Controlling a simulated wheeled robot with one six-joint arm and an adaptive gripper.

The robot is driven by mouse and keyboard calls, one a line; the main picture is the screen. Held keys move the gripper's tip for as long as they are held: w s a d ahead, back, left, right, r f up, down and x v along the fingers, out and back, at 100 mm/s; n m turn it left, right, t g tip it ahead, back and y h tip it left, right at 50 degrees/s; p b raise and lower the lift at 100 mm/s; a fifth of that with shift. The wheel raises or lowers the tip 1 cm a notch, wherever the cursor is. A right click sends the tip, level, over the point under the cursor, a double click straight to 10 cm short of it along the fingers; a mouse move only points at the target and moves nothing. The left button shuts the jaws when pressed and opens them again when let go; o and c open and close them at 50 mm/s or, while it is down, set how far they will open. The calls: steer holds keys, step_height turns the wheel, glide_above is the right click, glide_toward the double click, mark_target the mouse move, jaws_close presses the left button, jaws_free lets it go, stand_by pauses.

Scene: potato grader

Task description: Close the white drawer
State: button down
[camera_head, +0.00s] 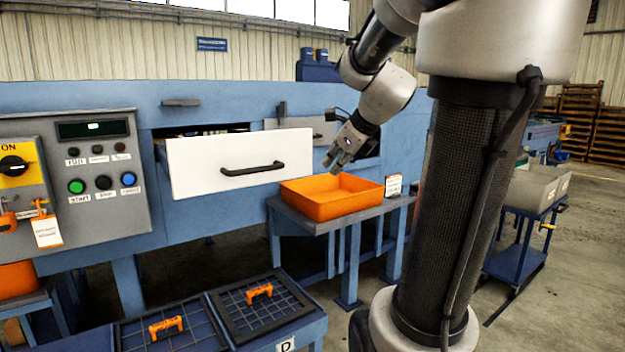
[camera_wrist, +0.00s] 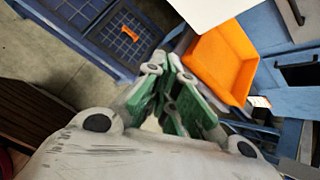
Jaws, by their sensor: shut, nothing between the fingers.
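The white drawer (camera_head: 237,162) sticks out of the blue machine in the head view, with a dark bar handle (camera_head: 252,169) on its front. A gap shows behind its front panel, so it stands open. In the wrist view part of its white front (camera_wrist: 205,10) shows at the top edge. My gripper (camera_head: 333,166) is to the right of the drawer, above the orange tray, apart from the drawer and its handle. In the wrist view my gripper (camera_wrist: 172,68) has its fingers together with nothing between them.
The orange tray (camera_head: 333,208) stands on a small blue table (camera_head: 300,222) right of the drawer. A control panel (camera_head: 98,165) with buttons is at the left. Mesh-topped crates with orange handles (camera_head: 260,293) lie low in front. A grey bin cart (camera_head: 535,190) stands at the right.

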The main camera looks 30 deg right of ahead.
steer(key=w+f+m, duration=0.5)
steer(key=w+f, duration=0.1)
steer(key=w, duration=0.5)
steer(key=shift+w+f, duration=0.25)
steer(key=shift+w, duration=0.1)
